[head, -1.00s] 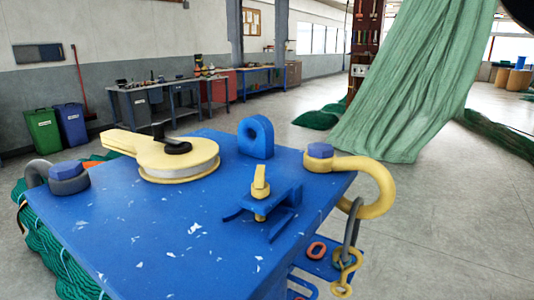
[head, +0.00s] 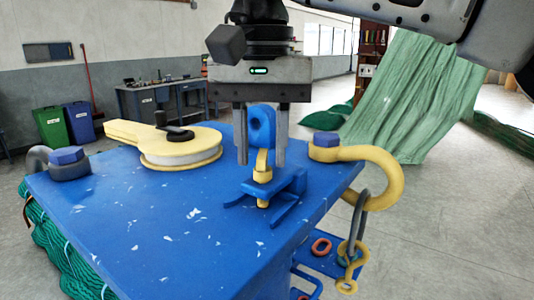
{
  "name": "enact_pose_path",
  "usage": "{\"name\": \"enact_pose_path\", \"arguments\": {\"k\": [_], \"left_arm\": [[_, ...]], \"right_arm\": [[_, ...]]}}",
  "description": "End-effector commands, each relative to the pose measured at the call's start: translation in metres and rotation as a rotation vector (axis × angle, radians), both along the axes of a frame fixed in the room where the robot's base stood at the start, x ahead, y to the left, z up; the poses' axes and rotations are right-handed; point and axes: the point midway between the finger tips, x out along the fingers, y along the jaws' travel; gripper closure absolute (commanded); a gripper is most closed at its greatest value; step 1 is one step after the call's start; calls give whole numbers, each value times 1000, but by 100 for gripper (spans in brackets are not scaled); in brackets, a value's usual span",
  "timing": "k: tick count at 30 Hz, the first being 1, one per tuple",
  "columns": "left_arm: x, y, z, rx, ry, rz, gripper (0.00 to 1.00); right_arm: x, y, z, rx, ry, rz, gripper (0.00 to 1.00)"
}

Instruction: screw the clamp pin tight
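The yellow clamp pin (head: 262,168) stands upright in the blue clamp (head: 280,184) on top of the blue table-like block (head: 160,240). My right gripper (head: 262,160) comes down from above, fingers pointing down. Its two fingers are apart, one on each side of the pin's upper part in this view. Gaps show between the fingers and the pin, so it is open. Whether the fingers are level with the pin in depth, I cannot tell. My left gripper is not in view.
A blue lug (head: 262,124) stands behind the pin, between the fingers in this view. A yellow sheave block (head: 180,146) lies to the left. A yellow shackle (head: 375,172) with a chain hangs at the right edge. A grey shackle (head: 62,170) is at the left edge. The block's front top is clear.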

Motion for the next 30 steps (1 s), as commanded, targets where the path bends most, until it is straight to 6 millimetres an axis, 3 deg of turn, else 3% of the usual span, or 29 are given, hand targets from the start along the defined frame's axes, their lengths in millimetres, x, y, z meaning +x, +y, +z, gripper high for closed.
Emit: {"name": "enact_pose_path", "arguments": {"k": [7, 11, 19, 30], "left_arm": [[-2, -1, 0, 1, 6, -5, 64], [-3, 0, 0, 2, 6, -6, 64], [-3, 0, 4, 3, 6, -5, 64], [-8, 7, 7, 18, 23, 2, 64]], "right_arm": [[0, -1, 0, 0, 0, -1, 68], [0, -1, 0, 0, 0, -1, 100], [0, 0, 2, 0, 3, -43, 100], [0, -1, 1, -1, 2, -388, 100]]}}
